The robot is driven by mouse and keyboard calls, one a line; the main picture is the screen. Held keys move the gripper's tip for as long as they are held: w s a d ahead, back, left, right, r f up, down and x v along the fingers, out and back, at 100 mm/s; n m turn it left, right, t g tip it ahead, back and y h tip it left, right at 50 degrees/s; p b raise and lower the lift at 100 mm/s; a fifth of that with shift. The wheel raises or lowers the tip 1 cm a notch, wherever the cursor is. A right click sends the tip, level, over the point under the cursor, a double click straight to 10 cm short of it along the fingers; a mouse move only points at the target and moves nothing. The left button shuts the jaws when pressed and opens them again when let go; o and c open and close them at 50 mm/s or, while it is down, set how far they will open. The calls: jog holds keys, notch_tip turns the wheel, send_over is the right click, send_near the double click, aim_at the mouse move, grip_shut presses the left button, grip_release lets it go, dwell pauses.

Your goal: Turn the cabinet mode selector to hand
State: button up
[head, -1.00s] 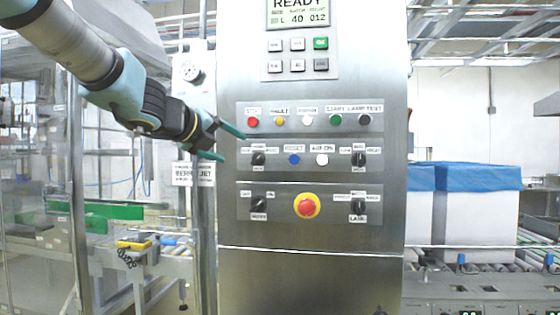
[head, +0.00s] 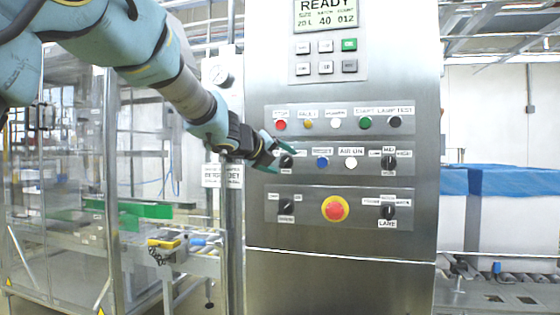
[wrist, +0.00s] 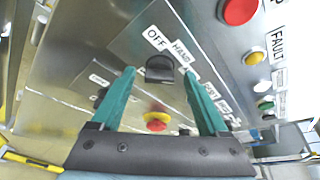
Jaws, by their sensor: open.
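The cabinet mode selector (head: 287,161) is a black knob at the left of the middle control row, partly covered by my gripper in the head view. My gripper (head: 279,155) is open, with green fingers pointing at the panel. In the wrist view the fingertips (wrist: 159,73) lie either side of the knob. I cannot tell whether they touch it.
A red stop button (head: 281,125) and other buttons sit in the row above. A blue reset button (head: 321,161) is right of the selector. Below are another black knob (head: 286,207) and a red emergency button on yellow (head: 335,208). A glass-sided machine (head: 65,150) stands at left.

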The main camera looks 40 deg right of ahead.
grip_shut()
dwell(0.5)
jog(key=shift+f, duration=0.1)
jog(key=n+b, duration=0.1)
jog(key=n+h+b, duration=0.1)
jog(key=b, duration=0.1)
jog(key=shift+w+a+f+n+g, duration=0.1)
jog(key=shift+w+f+n+g, duration=0.05)
jog(key=shift+f+n+g, duration=0.2)
jog(key=n+h+b, duration=0.1)
jog(key=n+b, duration=0.1)
jog(key=shift+f+n+h+b, duration=0.1)
jog(key=shift+n+h+b, duration=0.2)
jog(key=shift+b, duration=0.1)
jog(key=shift+n+h+b, duration=0.4)
jog(key=shift+n+b, duration=0.35)
jog(key=shift+b, duration=0.05)
